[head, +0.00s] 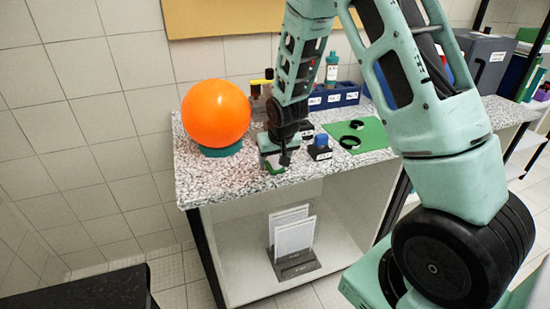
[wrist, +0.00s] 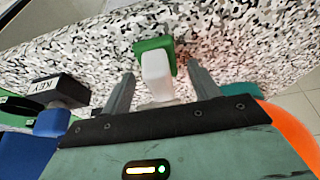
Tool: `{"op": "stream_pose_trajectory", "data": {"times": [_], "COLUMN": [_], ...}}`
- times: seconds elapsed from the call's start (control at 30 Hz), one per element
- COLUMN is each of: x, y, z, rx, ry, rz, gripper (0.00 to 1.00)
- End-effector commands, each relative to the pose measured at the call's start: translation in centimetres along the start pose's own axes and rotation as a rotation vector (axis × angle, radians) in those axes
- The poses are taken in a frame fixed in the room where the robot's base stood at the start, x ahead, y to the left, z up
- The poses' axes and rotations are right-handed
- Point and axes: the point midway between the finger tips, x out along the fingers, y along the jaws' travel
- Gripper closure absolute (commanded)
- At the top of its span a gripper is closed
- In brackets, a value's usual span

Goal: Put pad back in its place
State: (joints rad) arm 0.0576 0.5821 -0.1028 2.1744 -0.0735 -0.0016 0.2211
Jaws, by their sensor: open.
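A green and white block, which looks like the pad, lies on the speckled counter; its white part (wrist: 157,78) and green part (wrist: 153,46) show in the wrist view. My gripper (wrist: 161,69) is open, with one finger on each side of the white part. I cannot tell whether the fingers touch it. In the head view my gripper (head: 279,163) is low over the counter's front edge, partly covering the block. A black labelled holder with a blue top (head: 320,148) stands just right of it; the wrist view shows a label reading KEY (wrist: 57,88).
A large orange ball (head: 216,113) sits on a teal base (head: 221,150) left of my gripper. A green mat (head: 369,136) with black rings lies to the right. Blue bins (head: 345,93) stand behind. The counter front (head: 230,179) is bare.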

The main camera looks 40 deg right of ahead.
Motion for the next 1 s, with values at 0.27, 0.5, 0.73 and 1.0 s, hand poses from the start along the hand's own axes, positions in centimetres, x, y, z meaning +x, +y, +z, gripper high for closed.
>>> {"op": "stream_pose_trajectory", "data": {"times": [0.27,0.5,0.73,1.0], "x": [-1.6,-6.2,-10.2,-12.2], "y": [0.0,0.0,0.0,0.0], "z": [-0.2,-0.2,-0.2,-0.1], "rx": [0.0,-0.001,0.0,0.0], "ry": [0.003,0.005,0.004,0.0], "rz": [-0.001,-0.001,-0.001,0.0], "gripper": [0.39,0.39,0.39,0.39]}}
